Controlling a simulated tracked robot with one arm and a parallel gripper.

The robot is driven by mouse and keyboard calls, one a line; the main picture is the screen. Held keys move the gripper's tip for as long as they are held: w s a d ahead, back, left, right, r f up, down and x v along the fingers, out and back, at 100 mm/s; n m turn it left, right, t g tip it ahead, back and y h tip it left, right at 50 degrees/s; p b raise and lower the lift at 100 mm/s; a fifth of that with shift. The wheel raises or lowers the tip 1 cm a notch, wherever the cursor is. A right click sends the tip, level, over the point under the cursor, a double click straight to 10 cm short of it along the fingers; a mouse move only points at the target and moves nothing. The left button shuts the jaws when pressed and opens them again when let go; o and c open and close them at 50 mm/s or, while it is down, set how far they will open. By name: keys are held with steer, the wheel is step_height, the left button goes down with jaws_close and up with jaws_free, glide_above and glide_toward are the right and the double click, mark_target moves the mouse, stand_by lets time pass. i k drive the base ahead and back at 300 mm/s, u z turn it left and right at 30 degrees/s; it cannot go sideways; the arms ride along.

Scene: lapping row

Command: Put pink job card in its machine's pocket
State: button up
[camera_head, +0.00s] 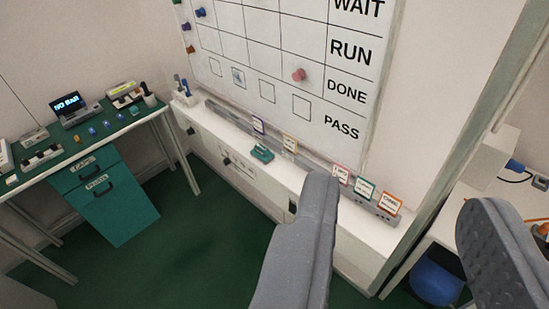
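A small card with a pinkish-red border (340,174), likely the pink job card, stands in the grey rail (318,162) on the white ledge below the whiteboard. Its print is too small to read. A teal-bordered card (364,187) and an orange-bordered card (390,202) stand to its right. A purple-edged card (258,125) and a yellow-orange card (290,144) stand to its left. My gripper (400,200) is open, its grey fingers wide apart in the foreground, with nothing seen between them. The left fingertip is close below the pinkish-red card in the picture. I cannot make out a machine's pocket.
The whiteboard (265,55) has a grid, a pink magnet (298,75) and outlined squares. A teal box (262,154) sits on the ledge. A green-topped desk (70,150) stands left, and a white bench with a blue bin (436,278) right. Green floor (200,240) is clear between.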

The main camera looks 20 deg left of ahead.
mark_target(366, 236)
steer(key=z, duration=2.1)
steer(key=i, duration=1.75)
steer(key=u, duration=3.35)
